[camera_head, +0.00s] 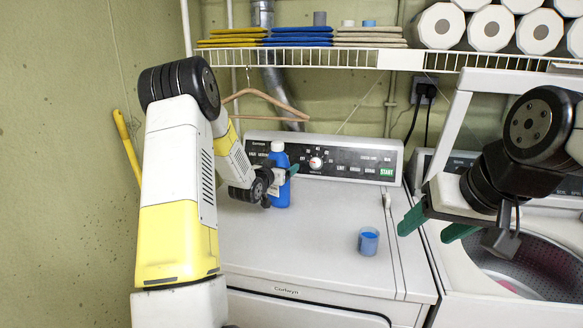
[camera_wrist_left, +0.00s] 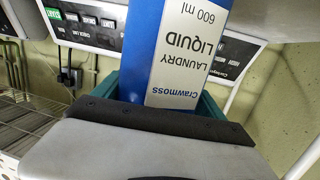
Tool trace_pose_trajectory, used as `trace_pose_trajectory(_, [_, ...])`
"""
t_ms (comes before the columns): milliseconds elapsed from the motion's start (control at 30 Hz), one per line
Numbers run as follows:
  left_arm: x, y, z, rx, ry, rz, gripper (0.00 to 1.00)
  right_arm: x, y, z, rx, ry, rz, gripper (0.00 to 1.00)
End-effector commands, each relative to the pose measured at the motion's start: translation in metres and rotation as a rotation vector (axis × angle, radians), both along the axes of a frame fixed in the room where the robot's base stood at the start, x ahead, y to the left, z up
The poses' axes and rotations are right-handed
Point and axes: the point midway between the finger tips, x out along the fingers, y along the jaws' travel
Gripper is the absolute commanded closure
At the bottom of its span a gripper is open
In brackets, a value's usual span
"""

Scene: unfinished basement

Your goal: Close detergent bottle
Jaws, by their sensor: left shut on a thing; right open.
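The blue detergent bottle (camera_head: 280,189) stands upright at the back of the dryer top, in front of the control panel. My left gripper (camera_head: 286,172) is shut on its body, and the arm hides part of the bottle. In the left wrist view its white label, reading laundry liquid (camera_wrist_left: 190,60), shows between the teal fingers. The bottle's top is too small to make out. A small translucent blue cap or cup (camera_head: 368,241) sits on the dryer top at the front right, apart from the bottle. My right gripper (camera_head: 436,226) is open and empty, to the right of the cap.
The dryer top (camera_head: 310,245) is clear around the cap. The washer (camera_head: 470,300) at right has its lid raised and drum open. A wire shelf (camera_head: 350,58) with folded cloths and rolls (camera_head: 441,26) hangs above. A wooden hanger (camera_head: 265,97) hangs from it.

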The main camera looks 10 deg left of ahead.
Motion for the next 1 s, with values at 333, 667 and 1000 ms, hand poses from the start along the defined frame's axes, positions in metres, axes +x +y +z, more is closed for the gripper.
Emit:
trace_pose_trajectory(333, [0.0, 0.0, -0.002, 0.0, 0.001, 0.0, 0.0, 0.0, 0.0, 0.0, 0.0, 0.0, 0.0, 0.39])
trace_pose_trajectory(667, [-0.029, 0.006, 0.007, -0.001, 0.001, 0.002, 0.0, 0.0, 0.0, 0.0, 0.0, 0.0, 0.0, 0.39])
trace_pose_trajectory(1000, [-0.097, 0.018, 0.017, -0.001, 0.001, 0.001, 0.0, 0.0, 0.0, 0.0, 0.0, 0.0, 0.0, 0.39])
